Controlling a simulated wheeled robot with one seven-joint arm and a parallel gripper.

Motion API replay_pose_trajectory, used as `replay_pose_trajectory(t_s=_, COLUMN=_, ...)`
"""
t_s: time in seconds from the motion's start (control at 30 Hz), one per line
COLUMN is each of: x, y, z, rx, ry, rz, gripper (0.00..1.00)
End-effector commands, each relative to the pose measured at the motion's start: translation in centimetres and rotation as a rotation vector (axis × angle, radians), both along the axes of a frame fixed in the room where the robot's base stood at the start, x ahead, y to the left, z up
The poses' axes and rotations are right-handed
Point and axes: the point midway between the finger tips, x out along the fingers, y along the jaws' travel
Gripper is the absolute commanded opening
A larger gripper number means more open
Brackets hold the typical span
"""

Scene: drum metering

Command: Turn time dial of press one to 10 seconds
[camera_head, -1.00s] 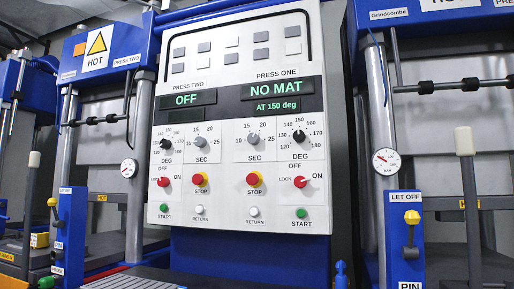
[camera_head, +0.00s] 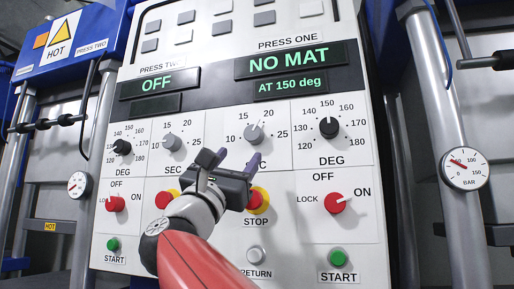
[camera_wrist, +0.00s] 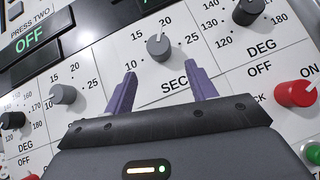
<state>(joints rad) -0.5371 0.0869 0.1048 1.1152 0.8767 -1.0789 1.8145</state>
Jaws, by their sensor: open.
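The time dial of press one (camera_head: 254,133) is a grey knob on the white panel, under the PRESS ONE label. Its scale reads 10, 15, 20, 25, and its pointer looks to be between 15 and 20. The same dial shows in the wrist view (camera_wrist: 158,47), above SEC and beyond my fingertips. My gripper (camera_head: 230,160) is open and empty, below and left of the dial and apart from it. In the wrist view my gripper (camera_wrist: 162,85) has its two purple fingers spread below the dial. My gripper hides part of press one's SEC label and stop button in the head view.
Press one's DEG dial (camera_head: 328,127) is black, to the right. Press two's grey time dial (camera_head: 171,142) is left. A red lock switch (camera_head: 335,204) and stop button (camera_head: 259,200) protrude below. The display (camera_head: 297,60) reads NO MAT, AT 150 deg.

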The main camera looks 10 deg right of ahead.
Motion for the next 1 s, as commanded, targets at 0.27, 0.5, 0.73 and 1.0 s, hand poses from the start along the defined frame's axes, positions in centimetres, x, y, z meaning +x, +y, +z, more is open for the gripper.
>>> replay_pose_trajectory(t_s=0.27, x=2.7, y=-1.9, z=3.5, rx=-0.001, ry=0.0, rz=-0.003, gripper=0.56)
replay_pose_trajectory(t_s=0.5, x=4.1, y=-2.8, z=5.0, rx=-0.004, ry=0.0, rz=-0.004, gripper=0.56)
replay_pose_trajectory(t_s=0.73, x=4.2, y=-2.9, z=5.0, rx=-0.004, ry=0.0, rz=-0.003, gripper=0.56)
replay_pose_trajectory(t_s=1.0, x=4.2, y=-2.9, z=5.0, rx=-0.005, ry=0.0, rz=-0.002, gripper=0.3)
